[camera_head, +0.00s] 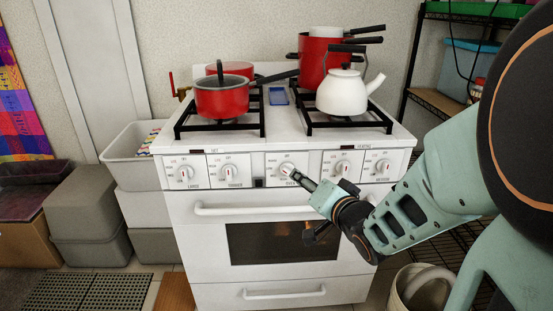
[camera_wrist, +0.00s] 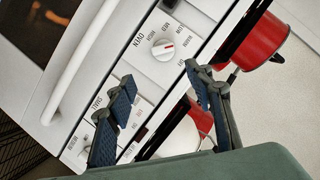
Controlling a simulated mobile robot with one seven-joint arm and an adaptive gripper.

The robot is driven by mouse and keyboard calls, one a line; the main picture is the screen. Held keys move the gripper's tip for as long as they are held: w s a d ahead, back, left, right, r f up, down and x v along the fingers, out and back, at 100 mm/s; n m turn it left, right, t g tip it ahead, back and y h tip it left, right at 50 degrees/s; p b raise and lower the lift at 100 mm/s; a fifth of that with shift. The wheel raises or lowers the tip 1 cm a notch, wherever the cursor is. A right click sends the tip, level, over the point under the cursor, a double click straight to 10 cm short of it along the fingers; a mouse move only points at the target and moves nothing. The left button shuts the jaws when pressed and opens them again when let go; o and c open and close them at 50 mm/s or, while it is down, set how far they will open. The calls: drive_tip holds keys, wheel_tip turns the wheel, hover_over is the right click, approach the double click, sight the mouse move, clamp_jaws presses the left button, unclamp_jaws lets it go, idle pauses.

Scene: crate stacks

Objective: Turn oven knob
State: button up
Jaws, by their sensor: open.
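The oven knob (camera_head: 286,169) is the middle, round white knob on the front panel of the white stove (camera_head: 205,255). In the wrist view, the oven knob (camera_wrist: 163,48) has a red mark and the word OVEN beside it. My gripper (camera_head: 303,180) reaches in from the right, with a dark fingertip close to the knob's lower right. In the wrist view, my gripper (camera_wrist: 160,74) has its fingers spread and empty. The knob shows beyond the tips, roughly between them, and looks apart from both.
Other knobs (camera_head: 186,172) (camera_head: 343,168) sit on both sides. The oven door handle (camera_head: 240,209) runs below the panel. A red pan (camera_head: 222,101), a red pot (camera_head: 314,70) and a white kettle (camera_head: 342,95) stand on top. A beige bin (camera_head: 420,280) stands at the lower right.

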sight(289, 173)
drive_tip(key=b+x, duration=0.1)
drive_tip(key=x, duration=0.2)
drive_tip(key=b+x, duration=0.1)
drive_tip(key=x, duration=0.3)
drive_tip(key=a+b+x, duration=0.1)
drive_tip(key=x, duration=0.3)
drive_tip(key=shift+s+f, duration=0.15)
drive_tip(key=shift+s, duration=0.05)
drive_tip(key=shift+c, duration=0.3)
drive_tip(key=c, duration=1.1)
